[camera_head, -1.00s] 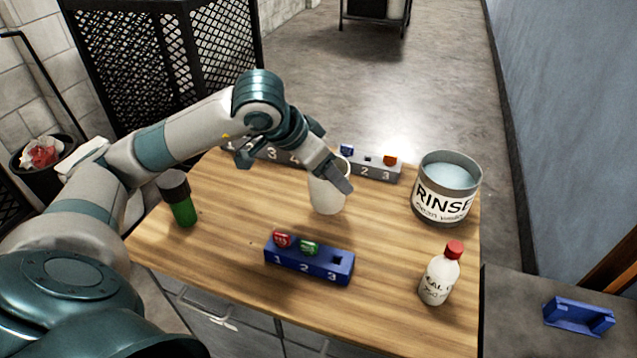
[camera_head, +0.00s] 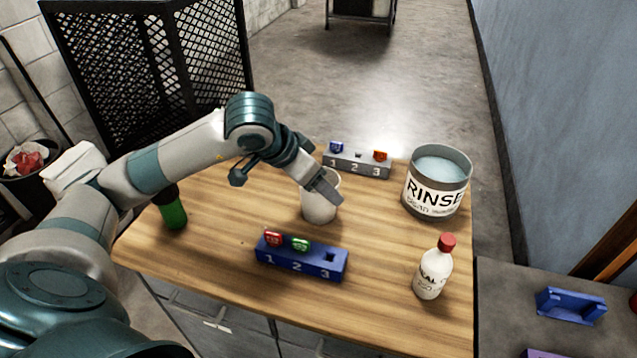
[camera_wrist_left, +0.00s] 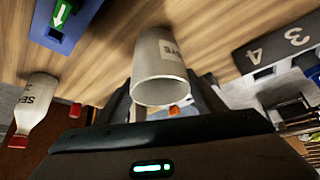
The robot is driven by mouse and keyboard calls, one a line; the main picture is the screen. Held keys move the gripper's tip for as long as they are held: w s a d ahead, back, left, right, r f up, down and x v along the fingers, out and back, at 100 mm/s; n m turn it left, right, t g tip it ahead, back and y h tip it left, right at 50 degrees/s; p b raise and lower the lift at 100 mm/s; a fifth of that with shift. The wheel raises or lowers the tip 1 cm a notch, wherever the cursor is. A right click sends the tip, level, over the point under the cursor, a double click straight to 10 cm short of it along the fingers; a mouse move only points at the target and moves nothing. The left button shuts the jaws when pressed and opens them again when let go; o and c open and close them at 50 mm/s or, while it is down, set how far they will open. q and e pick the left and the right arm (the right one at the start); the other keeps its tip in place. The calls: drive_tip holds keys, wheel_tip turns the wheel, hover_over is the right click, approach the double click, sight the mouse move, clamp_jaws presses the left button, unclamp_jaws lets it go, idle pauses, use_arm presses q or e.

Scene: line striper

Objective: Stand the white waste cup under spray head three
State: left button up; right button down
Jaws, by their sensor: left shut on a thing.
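The white waste cup (camera_head: 317,209) is over the middle of the wooden table, between the grey numbered block and the blue holder. My left gripper (camera_head: 326,187) is shut on it near its rim. In the left wrist view the cup (camera_wrist_left: 160,70) sits between the fingers with dark lettering on its side. I cannot tell whether its base touches the table. I cannot pick out spray head three. My right gripper is not in view.
The grey block (camera_head: 357,164) numbered 1 to 3 stands behind the cup, the blue holder (camera_head: 300,265) in front. A RINSE tub (camera_head: 436,185) and red-capped bottle (camera_head: 433,270) stand right, a green bottle (camera_head: 173,213) left. Wood between cup and RINSE tub is clear.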

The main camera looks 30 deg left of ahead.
use_arm(q)
drive_tip(key=shift+f, duration=0.1)
drive_tip(key=o, duration=1)
drive_tip(key=shift+o, duration=0.2)
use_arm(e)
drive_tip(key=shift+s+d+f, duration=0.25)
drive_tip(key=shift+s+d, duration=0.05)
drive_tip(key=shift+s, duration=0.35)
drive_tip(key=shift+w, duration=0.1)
use_arm(q)
drive_tip(key=shift+s+a+r, duration=0.1)
drive_tip(key=shift+s+r, duration=0.05)
drive_tip(key=shift+r, duration=0.25)
drive_tip(key=b+v, duration=0.1)
drive_tip(key=v, duration=1)
drive_tip(key=shift+r, duration=0.2)
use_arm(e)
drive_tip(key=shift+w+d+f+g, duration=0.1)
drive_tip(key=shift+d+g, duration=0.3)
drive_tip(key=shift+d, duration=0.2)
